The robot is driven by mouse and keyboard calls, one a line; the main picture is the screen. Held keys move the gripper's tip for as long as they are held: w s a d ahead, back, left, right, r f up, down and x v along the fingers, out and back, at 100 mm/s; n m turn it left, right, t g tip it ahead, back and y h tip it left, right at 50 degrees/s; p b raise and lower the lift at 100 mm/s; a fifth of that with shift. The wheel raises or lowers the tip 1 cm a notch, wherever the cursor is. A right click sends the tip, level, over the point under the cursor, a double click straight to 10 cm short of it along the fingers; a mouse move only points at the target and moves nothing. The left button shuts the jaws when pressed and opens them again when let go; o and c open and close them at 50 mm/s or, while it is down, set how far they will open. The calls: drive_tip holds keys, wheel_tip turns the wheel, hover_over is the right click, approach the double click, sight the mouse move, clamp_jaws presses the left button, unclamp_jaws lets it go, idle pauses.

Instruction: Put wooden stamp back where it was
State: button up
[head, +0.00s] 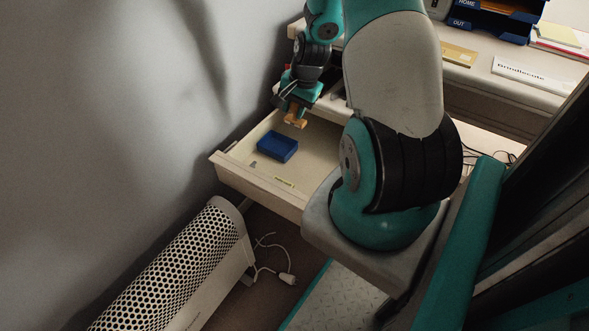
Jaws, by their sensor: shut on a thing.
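The wooden stamp (296,120) is a small orange-brown piece at the tip of my gripper (290,108). My gripper is shut on it and holds it above the back part of the open drawer (231,177). A gap shows between the stamp and the blue box (277,147) in the drawer, though the stamp's exact height is hard to tell. Part of the stamp is hidden by the gripper fingers.
A desk (461,77) with a blue letter tray (487,22) stands behind. A perforated white heater (180,268) and a white plug (287,279) are below the drawer. The wall is close on the left.

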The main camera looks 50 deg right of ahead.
wheel_tip(320, 180, down, 18)
drive_tip(key=b, duration=0.4)
drive_tip(key=shift+f+b, duration=0.25)
drive_tip(key=shift+b, duration=0.05)
drive_tip(key=shift+f, duration=0.2)
drive_tip(key=o, duration=0.8)
drive_tip(key=shift+r, duration=0.15)
drive_tip(key=p+v, duration=0.3)
drive_tip(key=v, duration=0.9)
drive_tip(key=shift+a+r+p, duration=0.1)
drive_tip(key=shift+r+p, duration=0.05)
drive_tip(key=shift+p, duration=0.2)
